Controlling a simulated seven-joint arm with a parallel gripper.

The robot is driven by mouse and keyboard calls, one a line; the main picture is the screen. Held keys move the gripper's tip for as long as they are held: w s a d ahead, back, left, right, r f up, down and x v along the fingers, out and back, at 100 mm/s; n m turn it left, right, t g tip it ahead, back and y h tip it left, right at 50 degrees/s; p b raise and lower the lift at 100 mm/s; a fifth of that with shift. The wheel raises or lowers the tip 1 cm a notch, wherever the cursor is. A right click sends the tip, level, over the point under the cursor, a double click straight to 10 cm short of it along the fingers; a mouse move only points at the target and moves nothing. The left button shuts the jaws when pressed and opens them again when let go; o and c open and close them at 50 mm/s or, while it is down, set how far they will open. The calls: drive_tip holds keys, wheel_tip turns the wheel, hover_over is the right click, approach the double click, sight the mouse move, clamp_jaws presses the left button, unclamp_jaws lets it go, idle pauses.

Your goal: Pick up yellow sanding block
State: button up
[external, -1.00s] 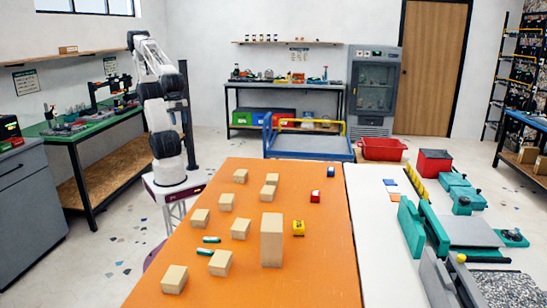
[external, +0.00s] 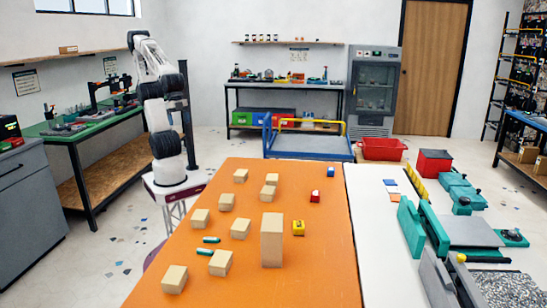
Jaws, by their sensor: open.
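The yellow sanding block (external: 298,228) is a small yellow block with a dark mark on its side. It rests on the orange table (external: 318,270), just right of a tall tan block (external: 271,240), with a narrow gap between them. My arm stands folded upright at the table's far left edge, well away from the yellow block. I cannot make out my gripper's fingers. Nothing covers the yellow block in this view.
Several tan blocks (external: 240,229) are spread over the table's left half, with green-and-white cylinders (external: 208,251) among them. A small red block (external: 315,196) and a blue one (external: 330,172) lie farther back. The table's right front is clear. A white surface (external: 375,240) adjoins on the right.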

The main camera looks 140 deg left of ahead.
drive_tip(key=w+a+f+n+h, duration=0.3)
drive_tip(key=w+n, duration=0.4)
drive_tip(key=w, duration=1)
drive_tip(key=w+f+n+h, duration=0.2)
drive_tip(key=w+n+h, duration=0.35)
drive_tip(key=w, duration=1.25)
drive_tip(key=w+a+f+n+t, duration=0.2)
drive_tip(key=w+a+f+n, duration=0.3)
drive_tip(key=w+a+f, duration=0.2)
drive_tip(key=w+a+f+n+t, duration=0.3)
drive_tip(key=w+a+f+n, duration=0.2)
drive_tip(key=w+a+f, duration=0.2)
drive_tip(key=w+a+f+n+t, duration=0.3)
drive_tip(key=w+a+f+n, duration=0.3)
drive_tip(key=w+a+f, duration=0.2)
drive_tip(key=shift+w, duration=1.4)
drive_tip(key=shift+d, duration=0.1)
drive_tip(key=shift+x, duration=1.25)
